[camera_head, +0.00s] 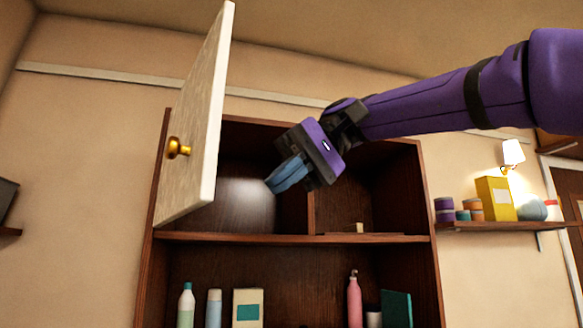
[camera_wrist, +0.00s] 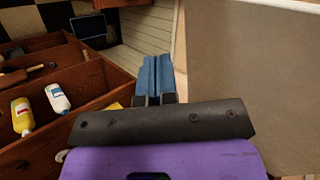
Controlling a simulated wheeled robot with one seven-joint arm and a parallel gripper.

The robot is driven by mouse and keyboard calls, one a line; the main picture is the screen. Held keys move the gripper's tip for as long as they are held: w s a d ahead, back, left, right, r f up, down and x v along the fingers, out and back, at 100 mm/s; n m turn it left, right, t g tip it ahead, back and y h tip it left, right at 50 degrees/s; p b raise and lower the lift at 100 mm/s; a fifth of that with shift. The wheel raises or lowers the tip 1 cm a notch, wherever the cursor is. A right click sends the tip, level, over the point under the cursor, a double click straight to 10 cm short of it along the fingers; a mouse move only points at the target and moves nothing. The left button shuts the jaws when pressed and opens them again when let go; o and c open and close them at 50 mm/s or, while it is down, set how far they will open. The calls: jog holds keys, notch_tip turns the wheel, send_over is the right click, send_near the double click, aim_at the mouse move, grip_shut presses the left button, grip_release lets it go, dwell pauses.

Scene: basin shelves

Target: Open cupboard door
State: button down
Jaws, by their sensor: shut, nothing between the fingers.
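The cupboard door (camera_head: 198,120) is a pale panel with a round brass knob (camera_head: 178,148). It stands swung wide open at the left side of the dark wooden cupboard (camera_head: 290,238). In the wrist view a large pale panel (camera_wrist: 255,75), apparently the door, fills the right side. My gripper (camera_head: 272,187) is in front of the upper opening, to the right of the door and apart from its knob. Its blue fingers are shut together and empty, as the wrist view (camera_wrist: 157,62) also shows.
A divider splits the upper compartment. Below stand a green-capped bottle (camera_head: 186,305), a pink bottle (camera_head: 354,300), a box (camera_head: 248,308) and a dark green item (camera_head: 396,308). A wall shelf (camera_head: 500,226) at right holds a yellow box (camera_head: 495,198) and jars, under a lamp (camera_head: 512,153).

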jog(key=s+a+f, duration=0.3)
jog(key=s+a, duration=0.1)
jog(key=a, duration=0.2)
jog(key=shift+a+f, duration=0.2)
jog(key=shift+a, duration=0.05)
jog(key=s+a+m+t, duration=0.1)
jog(key=s+a+m, duration=0.1)
jog(key=s+a, duration=0.2)
jog(key=a, duration=0.3)
jog(key=shift+s+a+t+y, duration=0.35)
jog(key=shift+t+y, duration=0.05)
